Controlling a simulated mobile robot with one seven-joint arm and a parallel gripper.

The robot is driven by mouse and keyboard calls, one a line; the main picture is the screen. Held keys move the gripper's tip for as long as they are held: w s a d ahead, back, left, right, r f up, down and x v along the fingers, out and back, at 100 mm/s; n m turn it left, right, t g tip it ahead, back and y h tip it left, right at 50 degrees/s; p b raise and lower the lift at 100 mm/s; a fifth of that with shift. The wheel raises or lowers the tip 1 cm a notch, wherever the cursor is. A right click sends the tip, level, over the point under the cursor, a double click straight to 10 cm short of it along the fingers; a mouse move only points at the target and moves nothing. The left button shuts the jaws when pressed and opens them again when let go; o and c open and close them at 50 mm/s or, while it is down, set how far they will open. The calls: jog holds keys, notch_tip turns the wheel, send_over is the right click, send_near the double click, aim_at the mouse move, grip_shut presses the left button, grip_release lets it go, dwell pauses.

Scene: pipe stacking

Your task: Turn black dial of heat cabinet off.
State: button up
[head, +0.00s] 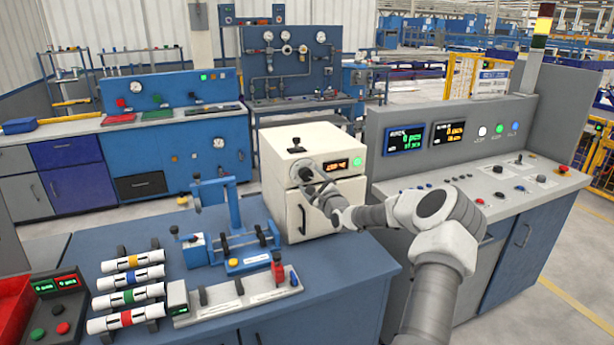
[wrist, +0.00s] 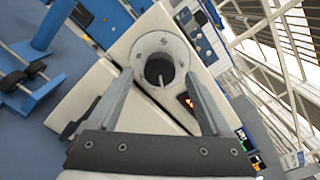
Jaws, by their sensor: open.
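The heat cabinet (head: 275,155) is a cream box on the blue bench, with a lit orange display (head: 336,165) and a green light (head: 357,162) on its front. Its black dial (head: 305,174) sits left of the display, partly hidden by my gripper in the head view. In the wrist view the dial (wrist: 158,68) is a dark round knob with a pale pointer line on a light grey round plate (wrist: 150,42). My gripper (head: 310,186) is open in front of it, one finger on each side of the dial. I cannot tell whether the fingers touch it.
A blue clamp fixture (head: 232,240) stands left of the cabinet. Several white pipes with coloured bands (head: 130,279) lie at the front left. A grey control console (head: 480,185) stands close on the right. The cabinet door has a dark handle (head: 302,219).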

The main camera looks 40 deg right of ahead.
aim_at(308, 177)
jog(key=shift+x, duration=1.9)
jog(key=shift+c, duration=0.3)
grip_shut()
jog(key=shift+f+n+b, duration=0.1)
jog(key=shift+n+b, duration=0.2)
